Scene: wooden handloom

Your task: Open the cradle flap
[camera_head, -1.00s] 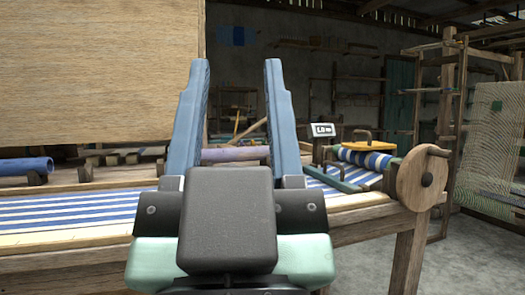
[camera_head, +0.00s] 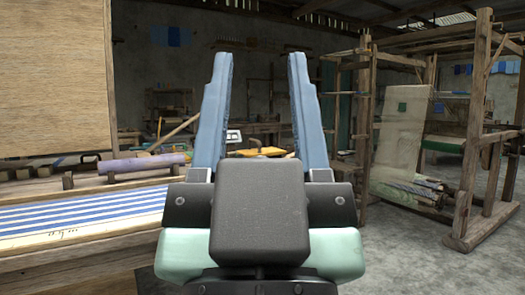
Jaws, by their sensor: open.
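My gripper (camera_head: 260,56) is in the middle of the view, its two long blue fingers upright and wide apart, with nothing between their tips. Behind it, a yellow-orange piece with a raised handle (camera_head: 262,151) shows between the fingers, just above my dark gripper body. It may be the cradle flap, but I cannot tell for sure. The cradle and striped cloth roll under it are hidden by my gripper. How far the fingers are from the piece is not clear, but they look nearer to me. A small white display (camera_head: 233,136) shows beside the left finger.
The loom bed with blue-and-white striped cloth (camera_head: 85,215) lies at left, with a purple roll (camera_head: 142,164) on it and a large wooden panel (camera_head: 55,80) above. A wooden frame (camera_head: 478,130) with hanging cloth stands at right. Grey floor (camera_head: 395,250) is open at lower right.

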